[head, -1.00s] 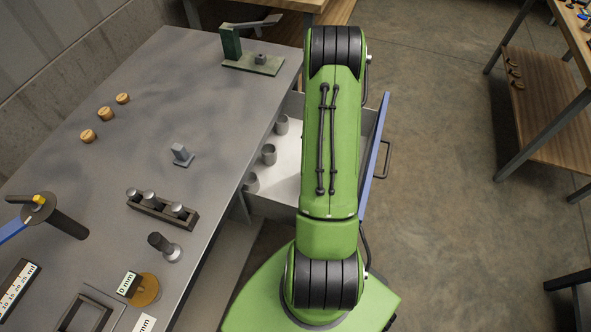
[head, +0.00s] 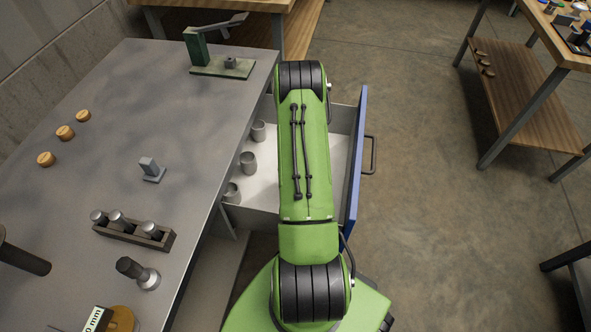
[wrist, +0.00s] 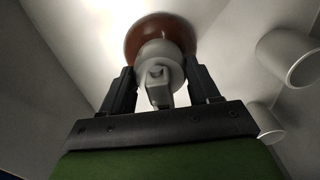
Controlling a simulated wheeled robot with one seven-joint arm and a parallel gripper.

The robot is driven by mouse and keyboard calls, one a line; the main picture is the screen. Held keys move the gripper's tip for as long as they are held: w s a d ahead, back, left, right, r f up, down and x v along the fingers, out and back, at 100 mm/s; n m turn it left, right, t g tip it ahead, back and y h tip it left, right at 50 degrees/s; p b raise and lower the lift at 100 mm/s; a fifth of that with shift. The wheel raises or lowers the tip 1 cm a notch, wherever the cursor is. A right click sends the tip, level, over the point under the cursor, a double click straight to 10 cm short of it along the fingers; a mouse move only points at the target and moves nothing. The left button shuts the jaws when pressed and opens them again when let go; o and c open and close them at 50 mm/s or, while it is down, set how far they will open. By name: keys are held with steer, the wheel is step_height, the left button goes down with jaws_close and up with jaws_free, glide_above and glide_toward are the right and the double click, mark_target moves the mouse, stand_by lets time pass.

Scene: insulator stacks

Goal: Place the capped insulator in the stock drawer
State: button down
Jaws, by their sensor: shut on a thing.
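The capped insulator shows in the wrist view as a brown disc (wrist: 133,36) with a pale grey cap (wrist: 160,52) and a metal fitting toward me. My gripper (wrist: 160,88) is shut on it, with one black finger on each side of the cap. The stock drawer (head: 355,165) stands pulled out from the bench, with a blue front and pale inside. My arm reaches over it and hides my gripper and the insulator in the head view. White drawer surfaces surround the insulator in the wrist view. I cannot tell whether it touches the drawer floor.
Grey cups (head: 248,162) stand along the drawer's left side; one cup (wrist: 289,58) is right of the insulator in the wrist view. The bench holds a rack (head: 134,234) with metal pieces, a small stand (head: 149,168), wooden discs (head: 65,132) and a green press (head: 222,65).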

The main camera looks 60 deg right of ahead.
steer(key=shift+r, duration=0.1)
steer(key=shift+c, duration=1.3)
jaws_free()
step_height(320, 180, up, 12)
steer(key=p, duration=0.3)
steer(key=shift+r, duration=0.15)
